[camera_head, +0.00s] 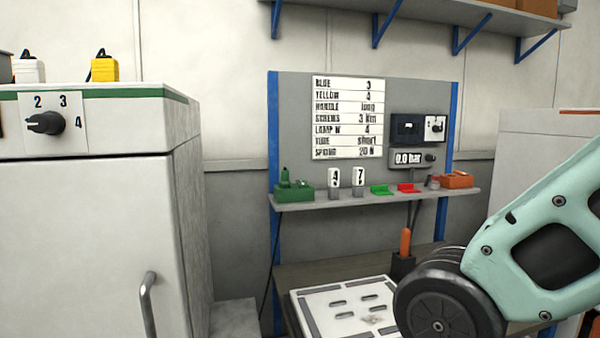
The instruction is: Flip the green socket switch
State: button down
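A small green box (293,191) stands at the left end of the narrow grey shelf (350,199), with a dark green upright part on top. A flat green piece (382,190) lies farther right on the same shelf, beside a flat red piece (408,188). I cannot tell which green item is the socket, and no switch lever can be made out at this size. My arm's pale green link and dark round joint fill the lower right. My gripper is not in view.
A white cabinet (85,240) with a dial fills the left. A white slotted plate (345,312) lies on the bench below the shelf, partly hidden by my arm. An orange box (457,180) is at the shelf's right end. Open space shows before the shelf's left half.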

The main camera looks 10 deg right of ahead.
aim_at(302, 182)
jog(key=i+l, duration=0.2)
jog(key=i, duration=0.3)
jog(key=i+l, duration=0.2)
jog(key=i, duration=0.3)
jog(key=u, duration=1.25)
